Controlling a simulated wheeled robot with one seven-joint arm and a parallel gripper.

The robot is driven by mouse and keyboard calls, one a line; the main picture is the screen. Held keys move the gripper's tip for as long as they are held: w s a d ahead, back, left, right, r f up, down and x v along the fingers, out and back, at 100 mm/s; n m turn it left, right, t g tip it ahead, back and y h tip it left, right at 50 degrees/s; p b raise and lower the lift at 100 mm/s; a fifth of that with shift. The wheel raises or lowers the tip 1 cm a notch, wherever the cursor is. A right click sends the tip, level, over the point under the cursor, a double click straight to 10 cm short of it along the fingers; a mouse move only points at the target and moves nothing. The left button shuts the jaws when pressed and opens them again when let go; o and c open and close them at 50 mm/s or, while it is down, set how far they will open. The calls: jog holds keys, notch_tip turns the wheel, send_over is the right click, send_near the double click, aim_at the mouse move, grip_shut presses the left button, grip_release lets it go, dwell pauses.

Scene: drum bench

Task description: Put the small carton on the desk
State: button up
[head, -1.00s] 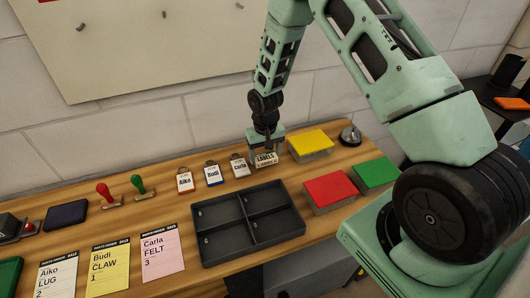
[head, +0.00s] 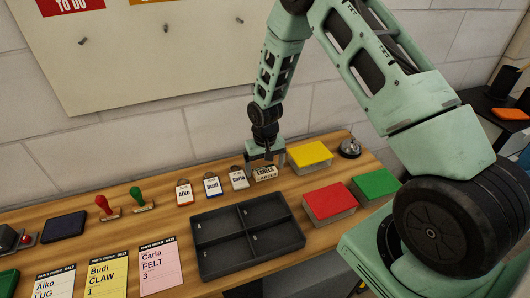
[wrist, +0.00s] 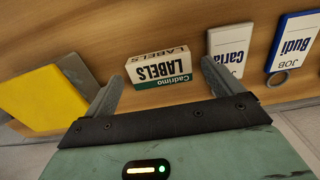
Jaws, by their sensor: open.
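The small carton (wrist: 160,67) is a white and green box printed "LABELS". In the wrist view it sits on the wooden desk (wrist: 110,28), just beyond and between my fingertips. My gripper (wrist: 162,75) is open with one finger on each side of the carton's near end, and nothing is clamped. In the head view the carton (head: 265,174) stands right below my gripper (head: 267,158), at the back of the desk, between the Carla tag and the yellow-topped box.
Name tags, including the Carla tag (head: 238,178), lie left of the carton. A yellow-topped box (head: 310,155) is close on its right. A dark divided tray (head: 247,235) lies in front, with red (head: 329,201) and green (head: 375,184) boxes to the right.

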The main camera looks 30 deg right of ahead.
aim_at(265, 170)
notch_tip(265, 170, up, 10)
jog(key=b, duration=0.3)
jog(key=s+a+r+n, duration=0.3)
jog(key=s+a+r, duration=0.35)
jog(key=a, duration=0.45)
jog(key=s+a+r+n, duration=0.2)
jog(key=s+a, duration=0.1)
jog(key=s, duration=0.4)
jog(key=s+a+r+n, duration=0.2)
jog(key=s+a, duration=0.1)
jog(key=s, duration=0.5)
jog(key=s+a+r+n, duration=0.2)
jog(key=s+a+n, duration=0.1)
jog(key=s, duration=0.5)
jog(key=shift+s+y+b, duration=0.15)
jog(key=shift+y+b, duration=0.15)
